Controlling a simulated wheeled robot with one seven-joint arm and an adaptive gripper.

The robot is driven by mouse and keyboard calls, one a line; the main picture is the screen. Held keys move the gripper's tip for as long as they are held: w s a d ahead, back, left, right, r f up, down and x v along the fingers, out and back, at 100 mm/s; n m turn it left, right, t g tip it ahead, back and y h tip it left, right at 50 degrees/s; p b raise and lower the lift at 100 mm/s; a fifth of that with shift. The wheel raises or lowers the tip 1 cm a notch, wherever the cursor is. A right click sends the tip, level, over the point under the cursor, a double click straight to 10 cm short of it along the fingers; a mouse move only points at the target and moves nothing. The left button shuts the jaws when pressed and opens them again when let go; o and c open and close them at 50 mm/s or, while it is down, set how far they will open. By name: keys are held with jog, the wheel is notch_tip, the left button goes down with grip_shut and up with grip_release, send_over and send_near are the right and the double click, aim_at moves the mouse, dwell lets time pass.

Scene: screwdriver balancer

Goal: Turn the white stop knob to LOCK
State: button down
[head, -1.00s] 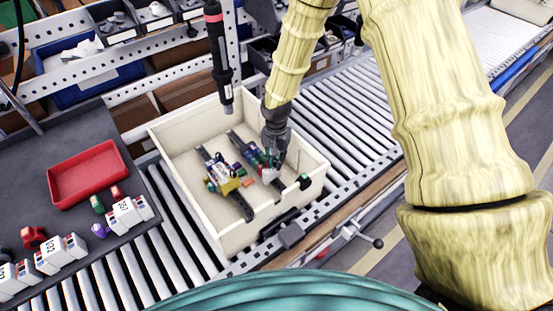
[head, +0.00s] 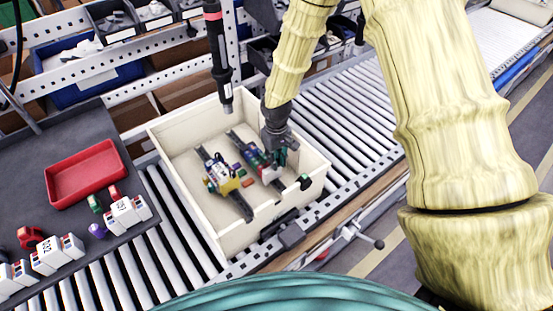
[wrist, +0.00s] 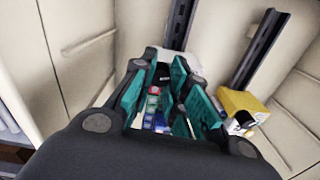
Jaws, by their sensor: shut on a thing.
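My gripper (head: 280,155) reaches down into the cream crate (head: 170,153), over the right of two dark rails (head: 236,137) that carry small coloured parts. In the wrist view my gripper (wrist: 165,76) has its teal fingers close together on a small part of the right rail's row. A black piece (wrist: 163,74) with pale marks shows between the fingertips, with green, blue and white parts (wrist: 155,120) nearer the palm. The fingers hide most of this row. I cannot make out the white stop knob or its LOCK mark.
A yellow block (wrist: 243,105) sits on the other rail, close beside my gripper. The crate walls surround both rails. A black screwdriver (head: 219,60) hangs above the crate's back edge. A red tray (head: 85,172) lies on the dark table at left.

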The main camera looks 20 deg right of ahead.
jog(key=n, duration=0.5)
jog(key=shift+n, duration=0.3)
dwell(0.4)
jog(key=c, duration=1.3)
grip_release()
jog(key=shift+r, duration=0.15)
notch_tip(320, 180, up, 12)
jog(key=shift+f, duration=0.15)
